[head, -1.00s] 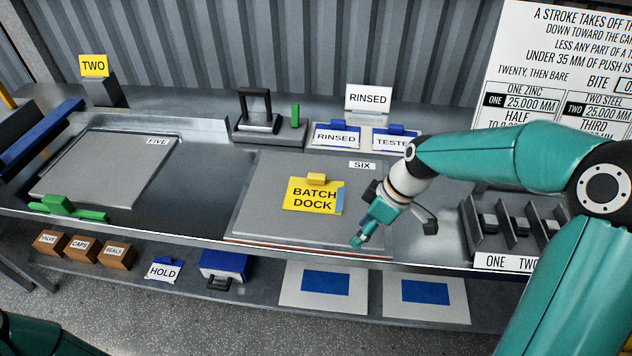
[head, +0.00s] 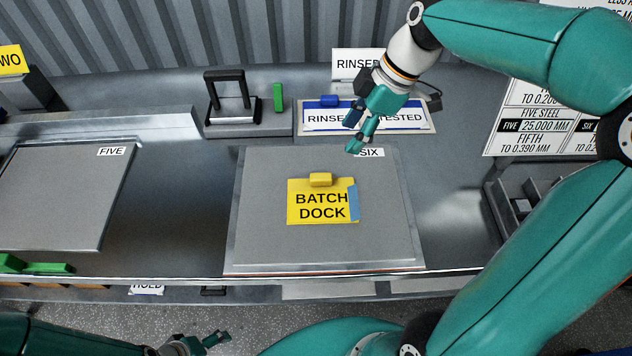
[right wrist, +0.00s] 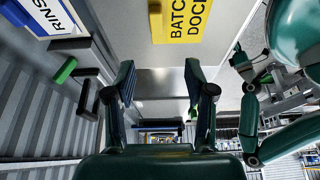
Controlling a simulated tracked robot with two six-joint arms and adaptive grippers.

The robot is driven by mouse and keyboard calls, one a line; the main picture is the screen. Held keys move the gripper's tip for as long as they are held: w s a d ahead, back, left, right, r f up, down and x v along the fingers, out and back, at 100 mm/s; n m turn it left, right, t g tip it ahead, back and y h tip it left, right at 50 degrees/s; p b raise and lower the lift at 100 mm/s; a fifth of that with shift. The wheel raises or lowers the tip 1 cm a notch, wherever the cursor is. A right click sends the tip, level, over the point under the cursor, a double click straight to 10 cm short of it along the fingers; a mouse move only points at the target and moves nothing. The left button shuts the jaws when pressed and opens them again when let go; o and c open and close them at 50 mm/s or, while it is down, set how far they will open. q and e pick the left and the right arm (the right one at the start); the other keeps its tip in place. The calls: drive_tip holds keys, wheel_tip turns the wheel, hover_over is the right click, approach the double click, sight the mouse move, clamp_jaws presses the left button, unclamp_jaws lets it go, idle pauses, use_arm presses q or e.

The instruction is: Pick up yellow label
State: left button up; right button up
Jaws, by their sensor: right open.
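The yellow label (head: 320,212), printed BATCH DOCK, lies on the grey plate marked SIX (head: 390,215). It has a raised yellow tab (head: 320,180) at its top edge and a blue strip along its right side. The label also shows at the top of the right wrist view (right wrist: 190,22), partly cut off. My right gripper (head: 355,134) is open and empty, beyond the label and slightly right of it, apart from it. Its fingers also show in the right wrist view (right wrist: 160,80). My left gripper (head: 207,343) is at the bottom edge, far from the label; its jaws are unclear.
Blue-edged RINSED and TESTED labels (head: 335,119) lie behind my right gripper, partly hidden by it. A black-handled fixture (head: 232,107) and green block (head: 278,97) stand left of them. Plate FIVE (head: 60,190) is at left, a divided tray (head: 520,200) at right.

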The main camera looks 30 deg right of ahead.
hover_over(323, 177)
drive_tip(key=s+d, duration=0.1)
wheel_tip(323, 177, down, 10)
drive_tip(key=shift+s+d+r+p, duration=0.15)
drive_tip(key=shift+r+p, duration=0.1)
drive_tip(key=shift+p, duration=0.15)
drive_tip(key=x, duration=0.1)
drive_tip(key=p+x, duration=0.1)
drive_tip(key=x, duration=0.2)
drive_tip(key=shift+w+d+f, duration=0.2)
drive_tip(key=shift+w+d, duration=0.05)
drive_tip(key=shift+d, duration=0.1)
drive_tip(key=shift+a+f+p, duration=0.2)
drive_tip(key=shift+f+p, duration=0.1)
drive_tip(key=shift+f, duration=0.2)
clamp_jaws()
